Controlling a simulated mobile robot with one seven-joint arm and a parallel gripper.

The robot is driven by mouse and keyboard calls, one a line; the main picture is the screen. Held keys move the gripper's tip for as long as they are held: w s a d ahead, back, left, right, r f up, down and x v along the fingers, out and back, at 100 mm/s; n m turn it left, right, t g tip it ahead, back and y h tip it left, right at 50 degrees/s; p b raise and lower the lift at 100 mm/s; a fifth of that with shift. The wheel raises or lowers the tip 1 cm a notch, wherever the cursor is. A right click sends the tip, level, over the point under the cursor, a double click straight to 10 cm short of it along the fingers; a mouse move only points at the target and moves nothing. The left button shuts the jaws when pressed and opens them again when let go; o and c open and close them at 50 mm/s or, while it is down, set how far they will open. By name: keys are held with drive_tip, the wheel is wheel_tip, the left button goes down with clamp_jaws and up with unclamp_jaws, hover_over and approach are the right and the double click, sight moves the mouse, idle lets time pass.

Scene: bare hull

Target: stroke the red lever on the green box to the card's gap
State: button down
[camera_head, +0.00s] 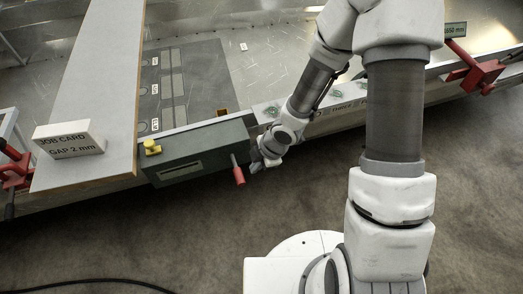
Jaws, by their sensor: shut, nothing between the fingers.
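A dark green box (197,153) sits at the front edge of the bench, with a yellow knob (152,147) at its left end and a dark slot in its front face. The red lever (238,172) hangs down from the right part of its front, tilted slightly. The white job card (69,140) stands on a board at the left and reads "GAP 2 mm". My gripper (256,167) is shut and empty just right of the red lever; the picture is too small to tell whether it touches.
A long pale board (95,75) lies on the bench at the left. Red clamps stand at the far left (15,168) and at the right (474,70). A grey plate with labels (190,85) lies behind the box. The floor in front is clear except for a black cable (90,284).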

drive_tip(key=p+v, duration=0.2)
drive_tip(key=v, duration=0.4)
drive_tip(key=shift+p, duration=0.4)
drive_tip(key=shift+f, duration=0.1)
